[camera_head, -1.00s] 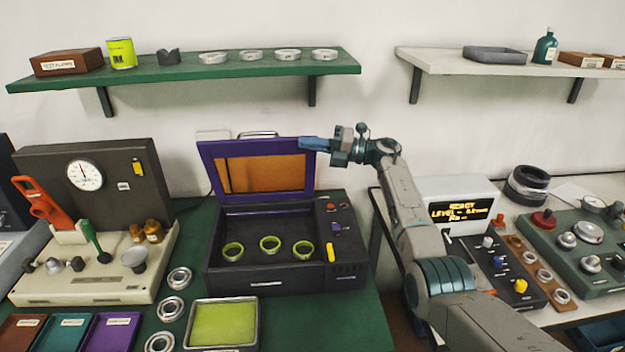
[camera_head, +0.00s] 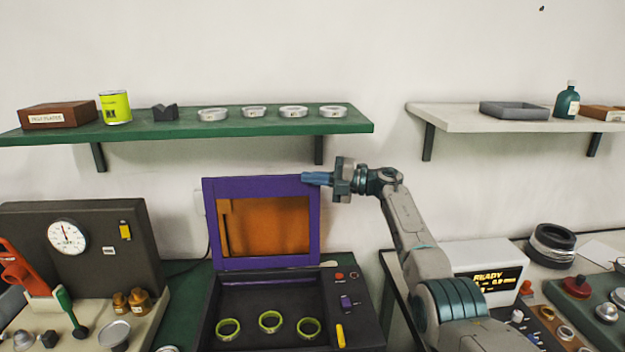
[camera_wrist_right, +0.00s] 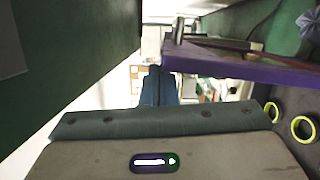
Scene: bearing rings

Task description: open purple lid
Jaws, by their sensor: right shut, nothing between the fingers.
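The purple lid (camera_head: 262,262) stands raised, close to upright, at the back of the dark box (camera_head: 228,313); its inner panel is orange. Several yellow-green rings (camera_head: 270,320) lie inside the box. My right gripper (camera_head: 306,178) is shut and empty, its blue fingers at the lid's upper right corner; whether they touch it I cannot tell. In the right wrist view the blue fingers (camera_wrist_right: 158,88) are together, with the purple lid edge (camera_wrist_right: 220,66) to their right. My left gripper is not in view.
A green shelf (camera_head: 190,127) with several rings, a box and a can hangs above the lid. A gauge unit (camera_head: 85,240) stands left of the box. A display box (camera_head: 488,268) reading READY stands at the right.

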